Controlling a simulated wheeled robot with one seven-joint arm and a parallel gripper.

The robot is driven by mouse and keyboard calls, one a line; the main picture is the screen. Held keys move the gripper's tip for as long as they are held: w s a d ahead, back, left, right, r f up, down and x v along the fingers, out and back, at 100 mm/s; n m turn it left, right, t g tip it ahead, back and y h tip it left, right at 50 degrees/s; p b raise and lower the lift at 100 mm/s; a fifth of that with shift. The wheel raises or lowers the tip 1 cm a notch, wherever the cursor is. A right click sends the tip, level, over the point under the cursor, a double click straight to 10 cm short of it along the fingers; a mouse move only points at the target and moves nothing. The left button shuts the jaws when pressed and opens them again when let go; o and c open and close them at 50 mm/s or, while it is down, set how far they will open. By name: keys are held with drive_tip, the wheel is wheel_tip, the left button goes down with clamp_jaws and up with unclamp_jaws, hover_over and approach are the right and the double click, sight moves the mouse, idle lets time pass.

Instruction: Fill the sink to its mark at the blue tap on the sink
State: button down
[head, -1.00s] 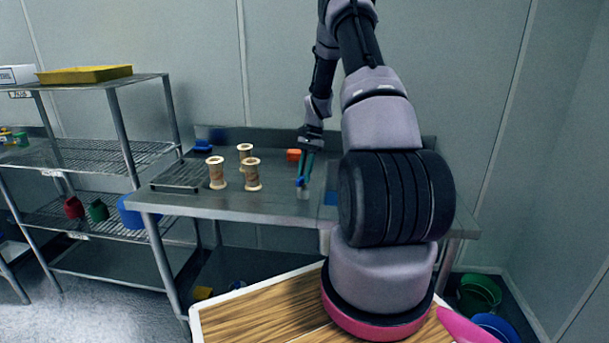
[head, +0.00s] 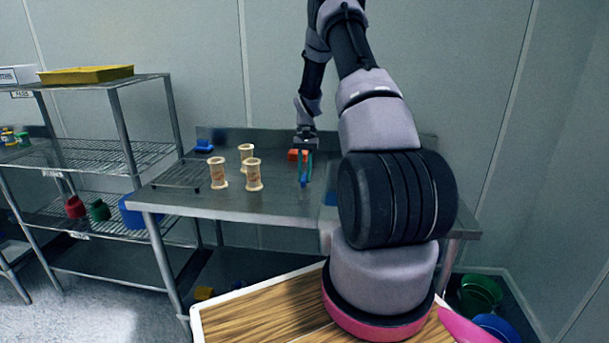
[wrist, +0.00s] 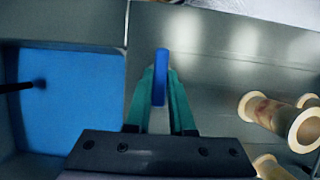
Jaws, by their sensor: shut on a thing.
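My gripper (head: 304,172) has teal fingers and points down over the metal table, right of the spool-shaped pieces. In the wrist view, its fingers (wrist: 162,90) are shut on an upright blue piece, which looks like the blue tap's handle (wrist: 161,62). The sink (wrist: 125,22) lies just left of the fingers in the wrist view, with a flat blue surface inside. A dark rod reaches over that surface from the left. In the head view, only a strip of the blue surface shows, and my arm hides the rest. I cannot make out the mark.
Three pale spool-shaped pieces (head: 253,174) stand on the table (head: 200,203), left of my gripper. A wire rack (head: 180,174) and a blue object (head: 203,146) are further left. An orange block (head: 294,155) sits close by my gripper. Wire shelving (head: 90,153) stands at the left.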

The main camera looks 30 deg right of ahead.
drive_tip(key=c, duration=0.8)
unclamp_jaws()
drive_tip(key=v, duration=1)
drive_tip(key=shift+w+r, duration=0.15)
drive_tip(key=shift+r, duration=0.25)
